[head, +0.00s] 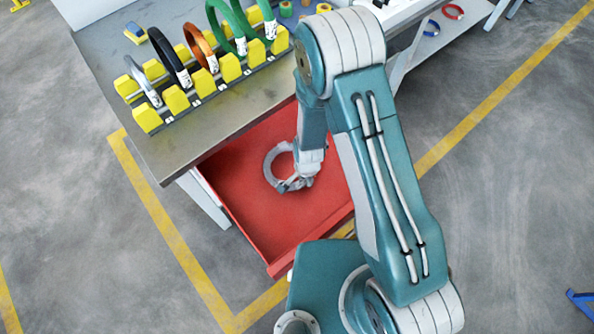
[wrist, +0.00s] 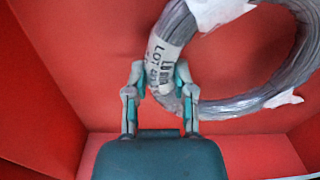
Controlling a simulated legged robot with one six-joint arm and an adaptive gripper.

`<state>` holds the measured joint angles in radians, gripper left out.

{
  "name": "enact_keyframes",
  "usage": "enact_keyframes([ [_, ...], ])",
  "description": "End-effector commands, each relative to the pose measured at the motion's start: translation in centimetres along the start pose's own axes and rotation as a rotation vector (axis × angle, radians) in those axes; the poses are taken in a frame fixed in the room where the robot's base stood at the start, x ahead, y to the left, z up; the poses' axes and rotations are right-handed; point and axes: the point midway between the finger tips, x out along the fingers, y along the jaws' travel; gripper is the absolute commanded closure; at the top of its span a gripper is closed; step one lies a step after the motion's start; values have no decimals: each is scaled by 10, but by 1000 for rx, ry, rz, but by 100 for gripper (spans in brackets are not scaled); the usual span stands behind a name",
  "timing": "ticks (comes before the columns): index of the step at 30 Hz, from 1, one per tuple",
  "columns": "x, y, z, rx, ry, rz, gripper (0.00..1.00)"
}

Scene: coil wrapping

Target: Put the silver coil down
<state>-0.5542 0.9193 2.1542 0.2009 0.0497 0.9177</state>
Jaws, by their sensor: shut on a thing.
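The silver coil (head: 272,178) is inside the open red drawer (head: 245,215), at the near end of my arm in the head view. My gripper (head: 295,185) is shut on the coil's near edge. In the wrist view the coil (wrist: 270,101) fills the upper right, with white wraps and a printed label around it. My gripper's two fingers (wrist: 160,95) stand on either side of the labelled part. The drawer's red floor and walls (wrist: 70,60) surround it. I cannot tell whether the coil touches the drawer floor.
A grey workbench (head: 165,150) stands above the drawer. Its yellow rack (head: 205,80) holds several upright coils: a grey-white one, a black one, an orange one and green ones. The drawer floor left of the coil is clear.

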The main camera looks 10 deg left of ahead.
Motion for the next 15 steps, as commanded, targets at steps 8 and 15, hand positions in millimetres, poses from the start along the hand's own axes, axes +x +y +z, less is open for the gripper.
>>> enact_keyframes([
  [8,11,-8,-2,-2,1,-3,100],
  [15,11,-37,-6,-3,2,-5,100],
])
